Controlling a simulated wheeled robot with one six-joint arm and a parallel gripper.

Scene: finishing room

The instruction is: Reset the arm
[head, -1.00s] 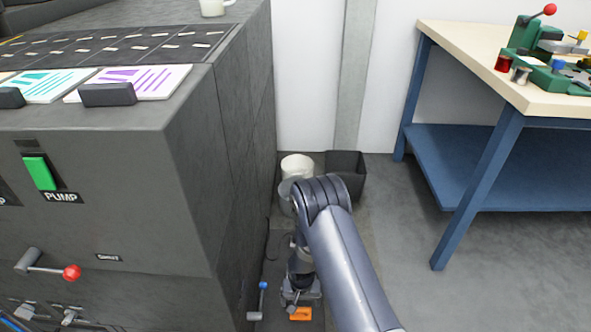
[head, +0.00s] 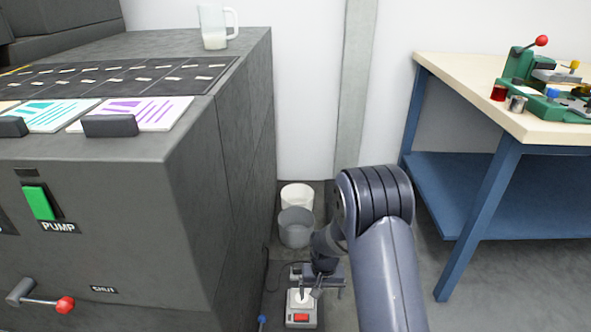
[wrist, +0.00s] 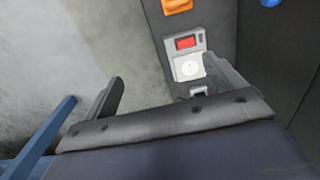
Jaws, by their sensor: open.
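My gripper (head: 320,280) is low in the gap between the dark cabinet and the blue bench, at the end of my bent arm. A small pale grey device (head: 301,310) with a red switch and a white round part stands on the floor close by the gripper. In the wrist view the device (wrist: 188,65) is partly covered by the right finger. I cannot tell whether they touch.
The dark cabinet (head: 190,215) walls the left side. A white bin (head: 298,192) and a grey bucket (head: 296,226) stand behind my gripper. The workbench (head: 465,85) stands right. An orange thing (wrist: 177,5) lies beyond the device.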

